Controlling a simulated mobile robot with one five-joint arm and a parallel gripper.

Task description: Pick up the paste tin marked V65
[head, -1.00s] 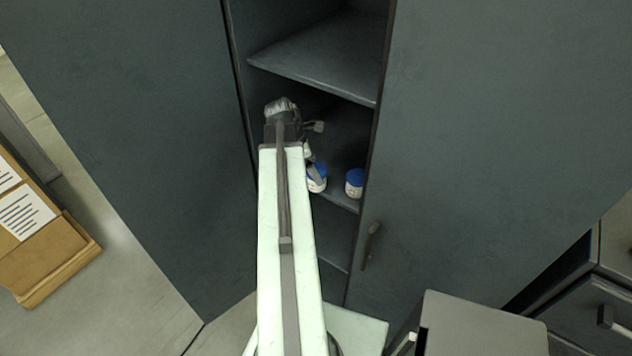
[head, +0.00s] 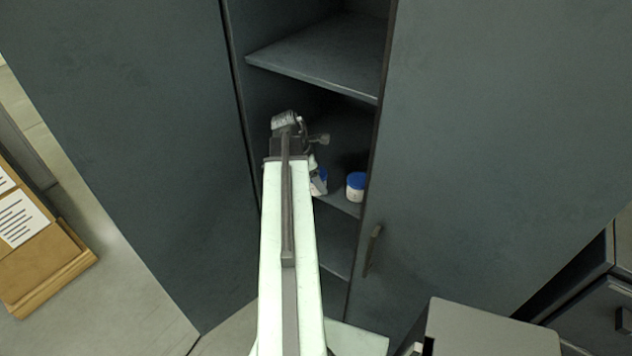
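The right tin (head: 355,187) stands clear near the shelf's right side. The left tin (head: 319,183) is partly hidden by my arm and gripper. The markings are too small to read, so I cannot tell which is V65. My gripper (head: 312,172) is inside the cabinet opening, at or just beside the left tin. Its fingers are mostly hidden behind my arm, so I cannot tell whether they touch or hold it.
The cabinet's left door (head: 125,150) and right door (head: 490,140) stand on either side of the narrow opening. An upper shelf (head: 325,60) lies above my gripper. A grey box-like unit (head: 490,330) and a drawer unit (head: 590,300) are at lower right.

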